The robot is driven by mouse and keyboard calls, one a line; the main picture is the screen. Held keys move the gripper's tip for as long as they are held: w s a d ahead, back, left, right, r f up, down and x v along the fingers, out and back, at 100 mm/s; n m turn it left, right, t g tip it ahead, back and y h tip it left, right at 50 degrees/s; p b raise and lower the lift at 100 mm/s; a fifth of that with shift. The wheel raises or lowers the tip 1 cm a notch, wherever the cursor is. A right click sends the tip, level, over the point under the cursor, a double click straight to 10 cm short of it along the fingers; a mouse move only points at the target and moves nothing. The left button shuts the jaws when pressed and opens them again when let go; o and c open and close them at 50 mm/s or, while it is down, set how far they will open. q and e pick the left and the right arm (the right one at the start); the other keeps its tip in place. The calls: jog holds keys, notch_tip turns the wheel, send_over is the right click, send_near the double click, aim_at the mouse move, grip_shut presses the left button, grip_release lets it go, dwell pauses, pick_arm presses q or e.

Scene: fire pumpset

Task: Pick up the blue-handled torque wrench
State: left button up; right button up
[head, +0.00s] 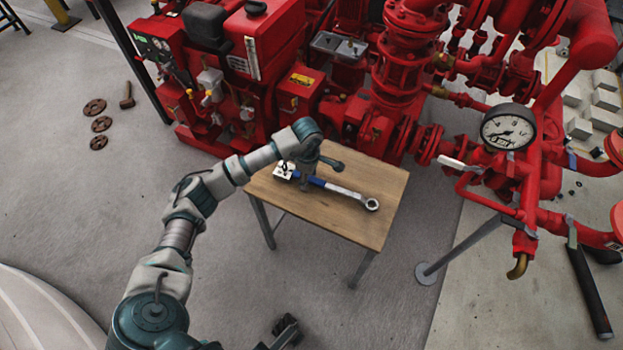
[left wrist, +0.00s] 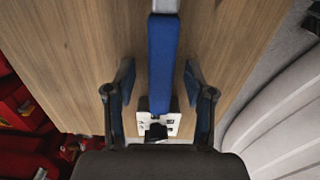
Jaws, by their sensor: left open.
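The blue-handled torque wrench (head: 345,191) lies flat on a small wooden table (head: 385,225). Its metal shaft and ring head point right, and its blue handle points left. My left gripper (head: 309,178) is directly over the handle, pointing down, and partly covers it. In the left wrist view, the blue handle (left wrist: 162,65) runs between the two open fingers (left wrist: 158,82), with a gap on each side. A white block with dark markings (head: 284,171) is at the handle's end. A dark part at the bottom edge of the head view looks like my right gripper (head: 287,330); its fingers are unclear.
A red pump set (head: 400,70) with pipes and a pressure gauge (head: 508,128) stands behind and right of the table. A metal support foot (head: 428,273) is on the floor at right. The tabletop's front right is bare. Floor left of the table is open.

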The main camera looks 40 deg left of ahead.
pick_arm(q)
jog(key=shift+f, duration=0.35)
jog(key=shift+a+r, duration=0.1)
jog(key=shift+r, duration=0.05)
grip_shut()
